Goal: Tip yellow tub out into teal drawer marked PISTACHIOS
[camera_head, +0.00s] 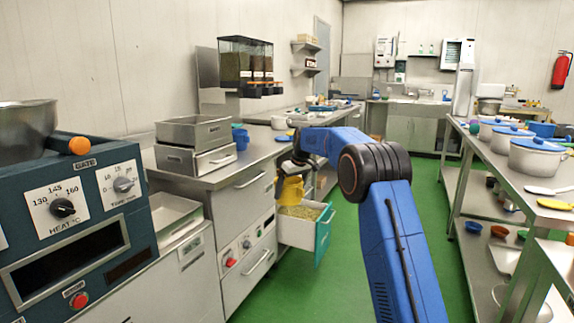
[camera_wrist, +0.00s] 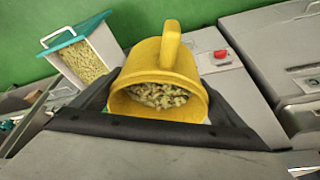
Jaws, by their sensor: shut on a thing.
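The yellow tub (camera_head: 290,189) is in my gripper (camera_head: 290,168), which is shut on it, above the back part of the open drawer (camera_head: 324,238). In the wrist view the tub (camera_wrist: 190,82) has a loop handle, and its open mouth shows pale green-brown pieces inside. My dark jaws (camera_wrist: 160,118) lie on both sides of it. The drawer has a teal front and white sides and holds a layer of yellow-green bits. It also shows in the wrist view (camera_wrist: 104,44), at upper left, apart from the tub. No marking on the drawer is readable.
A steel counter (camera_head: 225,175) with metal trays (camera_head: 195,130) runs above the drawer. A blue-green cooker with dials (camera_head: 75,205) stands at left. A steel table (camera_head: 520,180) with pots is at right. The green floor (camera_head: 440,230) between is clear.

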